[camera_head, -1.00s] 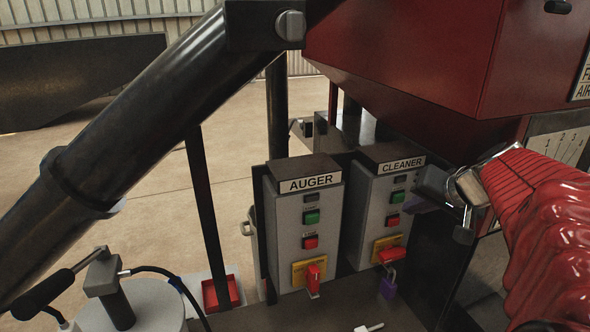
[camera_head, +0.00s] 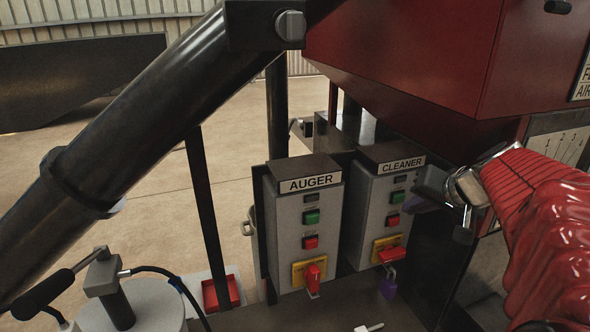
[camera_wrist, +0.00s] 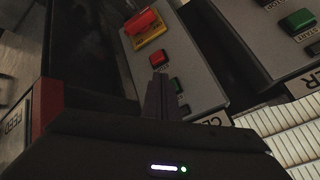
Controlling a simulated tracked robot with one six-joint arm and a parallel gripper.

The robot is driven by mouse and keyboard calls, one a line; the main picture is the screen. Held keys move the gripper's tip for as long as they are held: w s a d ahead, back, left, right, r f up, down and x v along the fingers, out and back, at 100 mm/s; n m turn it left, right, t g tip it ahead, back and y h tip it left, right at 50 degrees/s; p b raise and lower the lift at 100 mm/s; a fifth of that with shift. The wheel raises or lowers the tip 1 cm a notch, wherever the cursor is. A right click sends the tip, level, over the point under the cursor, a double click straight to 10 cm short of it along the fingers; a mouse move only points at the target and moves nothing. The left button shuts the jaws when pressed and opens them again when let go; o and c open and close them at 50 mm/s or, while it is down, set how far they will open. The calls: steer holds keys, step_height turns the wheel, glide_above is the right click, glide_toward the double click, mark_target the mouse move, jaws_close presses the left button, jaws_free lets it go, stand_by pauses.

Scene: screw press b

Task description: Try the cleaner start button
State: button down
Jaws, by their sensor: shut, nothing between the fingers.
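The cleaner control box (camera_head: 372,205) is grey, with a CLEANER label (camera_head: 403,165) on top. Its green start button (camera_head: 398,197) sits above a red button (camera_head: 393,219). In the wrist view the green button (camera_wrist: 177,86) and red button (camera_wrist: 157,60) show close to my fingertips. My gripper (camera_wrist: 159,76) is shut and empty, its tips at the box face beside the green button. Whether they touch it I cannot tell. In the head view my gripper (camera_head: 418,203) comes in from the right of the box.
The AUGER box (camera_head: 309,185) stands just left, with similar buttons. A red handle (camera_head: 391,256) on a yellow plate and a purple padlock (camera_head: 388,287) sit low on the cleaner box. A red hopper (camera_head: 430,55) overhangs from above. A thick black tube (camera_head: 150,120) crosses the left.

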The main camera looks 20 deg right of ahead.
steer(key=shift+w, duration=0.1)
steer(key=shift+w+r, duration=0.1)
steer(key=shift+w, duration=0.2)
steer(key=shift+w, duration=0.45)
stand_by(1.1)
steer(key=shift+s, duration=0.9)
steer(key=shift+s, duration=0.1)
steer(key=s, duration=0.4)
steer(key=shift+s+d, duration=0.1)
steer(key=shift+s, duration=0.3)
stand_by(0.6)
